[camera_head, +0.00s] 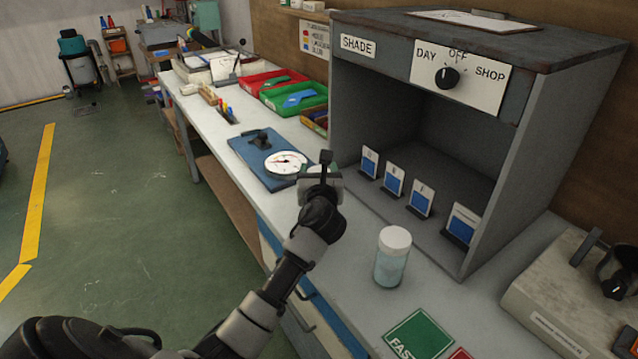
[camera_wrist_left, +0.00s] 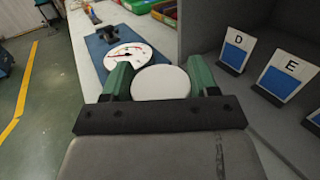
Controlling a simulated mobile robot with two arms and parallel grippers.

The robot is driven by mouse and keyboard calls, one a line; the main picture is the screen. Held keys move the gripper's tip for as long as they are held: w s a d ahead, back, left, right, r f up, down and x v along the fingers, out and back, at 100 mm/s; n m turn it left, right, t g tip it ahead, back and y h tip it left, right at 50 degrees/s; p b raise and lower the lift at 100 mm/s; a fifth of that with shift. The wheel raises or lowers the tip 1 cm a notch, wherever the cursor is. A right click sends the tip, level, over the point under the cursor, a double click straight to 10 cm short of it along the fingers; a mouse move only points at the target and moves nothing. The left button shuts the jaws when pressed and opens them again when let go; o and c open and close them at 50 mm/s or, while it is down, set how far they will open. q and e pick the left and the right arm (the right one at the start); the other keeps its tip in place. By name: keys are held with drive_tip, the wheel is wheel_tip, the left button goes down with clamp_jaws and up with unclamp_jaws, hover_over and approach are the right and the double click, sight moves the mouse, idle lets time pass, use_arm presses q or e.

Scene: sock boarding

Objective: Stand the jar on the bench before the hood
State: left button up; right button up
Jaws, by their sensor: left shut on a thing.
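My left gripper (camera_head: 321,183) is at the left front of the hood, over the bench. In the left wrist view its green fingers (camera_wrist_left: 160,82) close on both sides of a jar's round white lid (camera_wrist_left: 160,84); the jar's body is hidden. I cannot tell whether it touches the bench (camera_head: 345,262). Another jar (camera_head: 391,262), white-lidded with pale blue contents, stands upright on the bench before the hood's right part. The grey hood (camera_head: 548,130) has an open front, a SHADE label and a DAY/OFF/SHOP knob (camera_head: 447,77). My right gripper is not in view.
Several blue-and-white cards (camera_head: 420,198) stand inside the hood. A blue board with a round dial (camera_head: 286,162) lies left of my gripper. Red and green trays (camera_head: 295,99) are farther back. A grey box (camera_head: 560,290) is at right, a green sign (camera_head: 418,338) in front.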

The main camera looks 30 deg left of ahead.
use_arm(q)
drive_tip(key=shift+f, duration=1.35)
drive_tip(key=shift+f, duration=0.1)
drive_tip(key=o, duration=1.3)
drive_tip(key=v, duration=1.2)
